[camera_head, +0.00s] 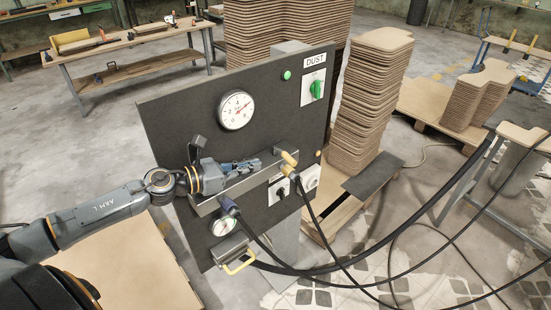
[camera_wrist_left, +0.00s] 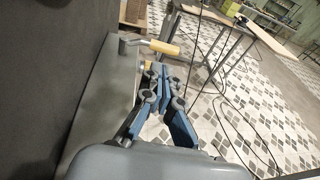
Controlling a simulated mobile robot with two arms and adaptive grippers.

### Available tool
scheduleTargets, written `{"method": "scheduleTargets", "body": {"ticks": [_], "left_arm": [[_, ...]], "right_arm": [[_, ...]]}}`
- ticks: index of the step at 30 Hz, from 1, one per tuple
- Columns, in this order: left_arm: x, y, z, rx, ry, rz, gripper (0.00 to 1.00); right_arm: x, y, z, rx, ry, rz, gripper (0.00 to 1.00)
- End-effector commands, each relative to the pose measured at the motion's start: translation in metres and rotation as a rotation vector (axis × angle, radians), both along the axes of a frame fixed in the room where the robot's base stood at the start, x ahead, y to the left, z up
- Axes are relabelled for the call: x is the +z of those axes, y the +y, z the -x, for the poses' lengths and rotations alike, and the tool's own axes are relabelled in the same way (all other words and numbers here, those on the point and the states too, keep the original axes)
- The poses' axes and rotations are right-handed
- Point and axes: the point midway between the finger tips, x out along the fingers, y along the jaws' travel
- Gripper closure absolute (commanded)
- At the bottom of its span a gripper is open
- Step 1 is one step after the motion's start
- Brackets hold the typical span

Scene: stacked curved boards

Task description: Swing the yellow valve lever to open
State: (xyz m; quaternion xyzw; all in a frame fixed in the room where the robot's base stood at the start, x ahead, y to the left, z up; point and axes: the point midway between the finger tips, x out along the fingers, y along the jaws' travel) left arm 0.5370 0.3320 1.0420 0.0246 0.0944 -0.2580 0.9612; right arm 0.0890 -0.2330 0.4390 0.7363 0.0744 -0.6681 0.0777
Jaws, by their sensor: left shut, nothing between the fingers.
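The yellow valve lever (camera_head: 289,158) is on the dark panel (camera_head: 182,112), at the right end of a grey ledge (camera_head: 206,207). In the left wrist view its yellow grip (camera_wrist_left: 164,47) sticks out sideways from a grey stem beyond my fingers. My left gripper (camera_head: 257,165) lies along the ledge, its fingers pointing right toward the lever. In the wrist view the gripper (camera_wrist_left: 158,72) is shut and empty, its tips appearing close to the lever; I cannot tell whether they touch. My right gripper is not in view.
The panel carries a round gauge (camera_head: 236,110), a green switch (camera_head: 317,89) and a lower gauge (camera_head: 223,226). Dark hoses (camera_head: 330,268) hang from it to the right. Stacked curved boards (camera_head: 367,100) stand behind.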

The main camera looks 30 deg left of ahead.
Motion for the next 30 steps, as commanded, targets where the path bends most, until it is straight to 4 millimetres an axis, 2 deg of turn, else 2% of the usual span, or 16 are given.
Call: {"method": "scheduleTargets", "body": {"ticks": [18,30], "left_arm": [[-0.009,-0.033,-0.057,0.0,-0.001,0.001,1.0],[-0.015,-0.038,-0.065,-0.001,0.0,-0.002,1.0]], "right_arm": [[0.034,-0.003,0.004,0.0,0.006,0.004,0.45],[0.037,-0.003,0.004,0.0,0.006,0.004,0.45]]}}
